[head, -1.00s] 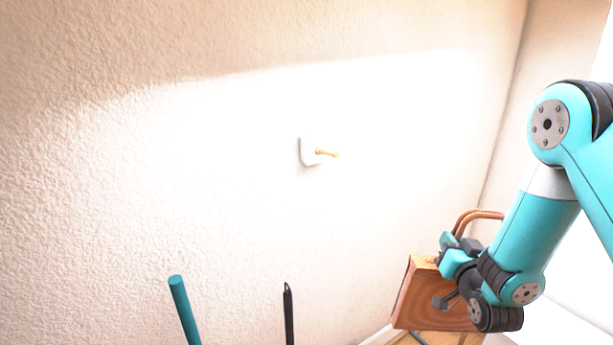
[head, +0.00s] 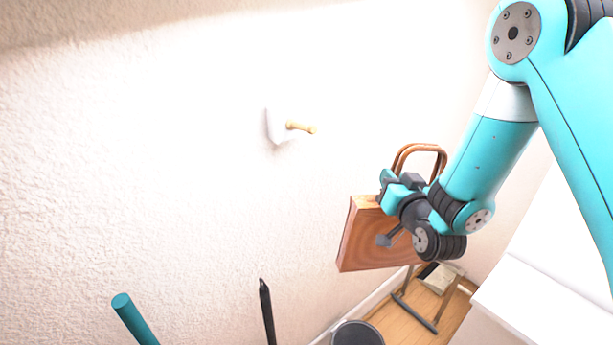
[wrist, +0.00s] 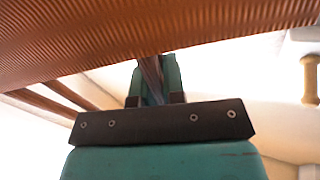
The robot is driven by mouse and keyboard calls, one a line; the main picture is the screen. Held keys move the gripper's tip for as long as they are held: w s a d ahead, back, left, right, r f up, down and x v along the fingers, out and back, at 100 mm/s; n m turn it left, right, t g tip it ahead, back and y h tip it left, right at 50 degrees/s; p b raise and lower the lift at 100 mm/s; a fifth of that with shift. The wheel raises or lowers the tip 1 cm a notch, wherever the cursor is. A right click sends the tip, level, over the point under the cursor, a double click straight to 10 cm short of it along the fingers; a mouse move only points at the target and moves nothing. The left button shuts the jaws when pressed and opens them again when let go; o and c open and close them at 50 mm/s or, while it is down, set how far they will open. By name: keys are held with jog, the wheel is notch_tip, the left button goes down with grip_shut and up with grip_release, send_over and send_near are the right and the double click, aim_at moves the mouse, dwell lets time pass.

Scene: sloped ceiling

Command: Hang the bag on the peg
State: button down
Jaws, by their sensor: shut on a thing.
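The bag (head: 362,236) is a brown, wood-grained box shape with two looped brown handles (head: 428,149) on top. In the head view it hangs in the air right of and below the peg, apart from it. My gripper (head: 388,190) is shut on the bag at its top, by the handles. The wrist view shows the bag's ribbed brown side (wrist: 130,45) across the top and a strap between my fingers (wrist: 153,80). The peg (head: 300,127) is a short yellow rod on a white wall plate (head: 274,127). It also shows at the right of the wrist view (wrist: 310,80).
A teal pole (head: 134,318) and a black pole (head: 266,310) stand upright below the peg. A dark grey bin (head: 357,334) is at the bottom. A white surface (head: 540,270) lies at the right. The wall around the peg is clear.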

jog(key=s+a+r+n+g+y+b, duration=0.1)
jog(key=s+a+r+y, duration=0.25)
jog(key=a, duration=0.25)
jog(key=s+a+r+n+y, duration=0.2)
jog(key=s+a+r, duration=0.15)
jog(key=a, duration=0.35)
jog(key=s+a+r+n+g+y+b, duration=0.1)
jog(key=s+a+r+y, duration=0.1)
jog(key=s+a, duration=0.3)
jog(key=f+p+x, duration=0.2)
jog(key=p+x, duration=0.9)
jog(key=shift+w+a+f+p, duration=0.2)
jog(key=shift+a+f+p, duration=0.1)
jog(key=shift+a, duration=0.2)
jog(key=shift+g, duration=0.3)
